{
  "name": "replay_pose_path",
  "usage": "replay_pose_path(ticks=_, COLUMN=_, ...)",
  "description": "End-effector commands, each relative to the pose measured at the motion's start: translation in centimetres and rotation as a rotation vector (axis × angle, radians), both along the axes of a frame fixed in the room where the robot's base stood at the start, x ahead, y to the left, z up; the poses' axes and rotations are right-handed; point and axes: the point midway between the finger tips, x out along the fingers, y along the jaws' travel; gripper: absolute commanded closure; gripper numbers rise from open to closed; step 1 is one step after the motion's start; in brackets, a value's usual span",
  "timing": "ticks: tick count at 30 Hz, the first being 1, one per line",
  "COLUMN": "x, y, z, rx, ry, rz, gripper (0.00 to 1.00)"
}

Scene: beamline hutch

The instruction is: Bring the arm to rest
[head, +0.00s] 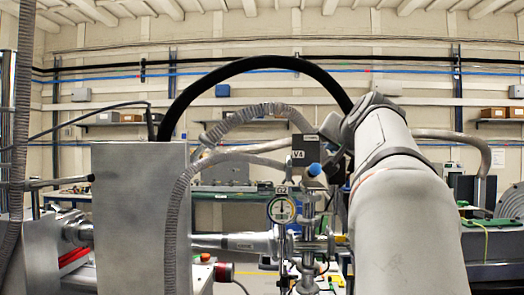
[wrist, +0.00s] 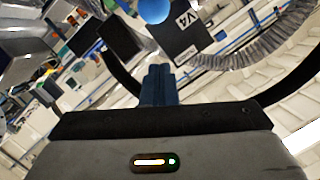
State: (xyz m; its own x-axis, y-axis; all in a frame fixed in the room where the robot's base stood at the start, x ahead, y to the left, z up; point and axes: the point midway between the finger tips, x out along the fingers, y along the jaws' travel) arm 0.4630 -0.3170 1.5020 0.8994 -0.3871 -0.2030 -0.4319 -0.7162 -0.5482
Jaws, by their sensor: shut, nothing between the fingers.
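My gripper (wrist: 158,80) shows in the wrist view with its two dark blue fingers together and nothing between them. Its fingers point toward a dark box marked V4 (wrist: 180,38) with a blue knob (wrist: 154,10). A gap in depth between fingertips and box cannot be judged. In the head view my arm rises on the right and bends over at the top, close to the right of the V4 box (head: 305,150) and its blue knob (head: 314,169). The gripper's fingers are not clear there.
A round gauge (head: 281,210) stands on the pipework below V4. A large grey metal box (head: 140,215) stands to the left. A ribbed hose (head: 177,220) and a thick black hose (head: 255,63) arch near the arm. Open air lies above the black hose.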

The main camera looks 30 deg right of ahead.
Motion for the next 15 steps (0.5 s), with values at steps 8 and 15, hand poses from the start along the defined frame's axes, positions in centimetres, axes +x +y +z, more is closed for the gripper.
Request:
replay_pose_path(ticks=8, x=-6.1, y=2.6, z=1.3, rx=-0.006, ry=-0.005, rz=-0.007, gripper=1.00)
replay_pose_path(ticks=15, x=-8.3, y=3.8, z=1.9, rx=-0.005, ry=-0.006, rz=-0.001, gripper=1.00)
